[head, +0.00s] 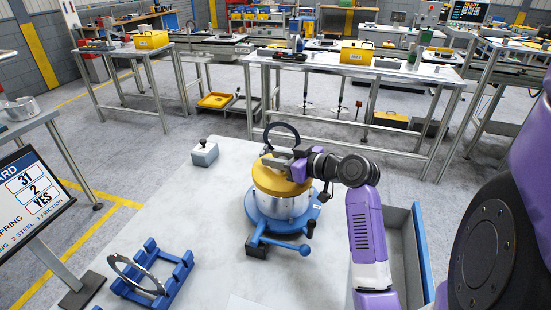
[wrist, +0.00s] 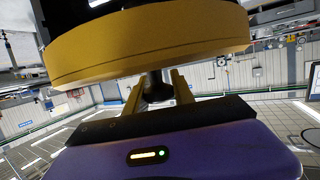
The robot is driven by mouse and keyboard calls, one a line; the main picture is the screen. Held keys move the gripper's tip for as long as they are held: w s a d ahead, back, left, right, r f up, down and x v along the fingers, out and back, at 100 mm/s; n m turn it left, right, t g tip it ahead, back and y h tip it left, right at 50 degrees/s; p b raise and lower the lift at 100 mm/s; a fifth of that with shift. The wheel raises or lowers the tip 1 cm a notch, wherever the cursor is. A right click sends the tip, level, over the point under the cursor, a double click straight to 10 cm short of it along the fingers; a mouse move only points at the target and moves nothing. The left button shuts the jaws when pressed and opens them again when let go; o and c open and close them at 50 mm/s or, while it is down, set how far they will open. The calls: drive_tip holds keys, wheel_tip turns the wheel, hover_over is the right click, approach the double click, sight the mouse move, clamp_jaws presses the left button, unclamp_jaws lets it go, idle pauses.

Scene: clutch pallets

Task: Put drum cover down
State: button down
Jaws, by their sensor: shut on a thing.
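The drum cover (head: 268,180) is a thick yellow disc, roughly level, over a silver drum (head: 284,207) on a blue round base (head: 262,217). I cannot tell whether the cover rests on the drum or hangs just above it. My gripper (head: 297,168) reaches in from the right at the cover's top. In the wrist view the yellow cover (wrist: 150,45) fills the upper part, and my gripper (wrist: 155,88) is shut on its dark knob (wrist: 155,86). The contact is partly hidden in the head view.
A black ring (head: 283,128) stands up behind the cover. A blue rack (head: 152,275) with a metal ring, a small grey block with a black knob (head: 204,152), and a blue-edged bin (head: 420,245) are nearby. The white tabletop left of the base has free room.

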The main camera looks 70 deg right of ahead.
drive_tip(key=shift+f, duration=0.25)
drive_tip(key=c, duration=1.1)
unclamp_jaws()
drive_tip(key=shift+o, duration=0.2)
drive_tip(key=shift+r+p, duration=0.5)
drive_tip(key=shift+r, duration=0.15)
drive_tip(key=b+v, duration=0.2)
drive_tip(key=v, duration=1)
drive_tip(key=shift+f+b, duration=0.2)
drive_tip(key=shift+b, duration=0.15)
